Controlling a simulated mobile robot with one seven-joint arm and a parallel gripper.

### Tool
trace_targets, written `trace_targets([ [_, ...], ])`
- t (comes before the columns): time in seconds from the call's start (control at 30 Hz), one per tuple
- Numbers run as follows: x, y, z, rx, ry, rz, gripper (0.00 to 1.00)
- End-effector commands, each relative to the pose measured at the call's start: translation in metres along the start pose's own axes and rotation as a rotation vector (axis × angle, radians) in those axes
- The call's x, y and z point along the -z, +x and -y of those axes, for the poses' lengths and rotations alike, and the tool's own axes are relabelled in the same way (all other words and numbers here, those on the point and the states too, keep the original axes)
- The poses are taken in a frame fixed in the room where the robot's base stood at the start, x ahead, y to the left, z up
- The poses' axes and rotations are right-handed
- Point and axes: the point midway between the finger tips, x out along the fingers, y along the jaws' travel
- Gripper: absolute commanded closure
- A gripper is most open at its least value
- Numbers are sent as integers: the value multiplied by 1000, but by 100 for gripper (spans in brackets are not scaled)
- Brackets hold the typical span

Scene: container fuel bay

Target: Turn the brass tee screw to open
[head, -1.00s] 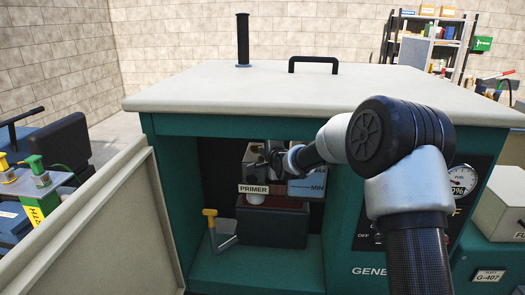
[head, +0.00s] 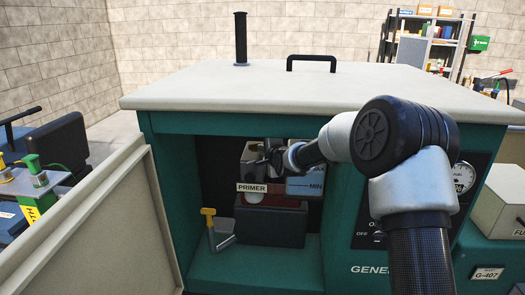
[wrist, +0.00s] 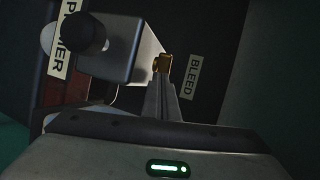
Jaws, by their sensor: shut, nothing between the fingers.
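The brass tee screw (wrist: 163,63) shows in the wrist view as a small brass piece beside the right end of a grey block (wrist: 120,55), near a BLEED label (wrist: 191,77). My gripper (wrist: 160,84) has its two fingers together, with the tips right at the brass piece. The tips overlap its lower part in the picture; I cannot tell whether they touch it. In the head view my gripper (head: 268,160) reaches into the open green cabinet (head: 200,277), in front of the grey block, and the brass screw cannot be made out there.
A black knob (wrist: 86,33) and a PRIMER label (wrist: 65,38) are at the grey block. A yellow-handled lever (head: 208,212) stands lower left inside the cabinet. The open door panel (head: 115,225) bounds the left side, and the pale top (head: 270,85) overhangs.

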Motion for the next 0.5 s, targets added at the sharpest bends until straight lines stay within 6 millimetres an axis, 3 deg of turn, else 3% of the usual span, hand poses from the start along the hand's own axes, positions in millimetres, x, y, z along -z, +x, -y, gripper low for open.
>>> trace_targets([
  [0.5,9,4,0,1,3,-3,100],
])
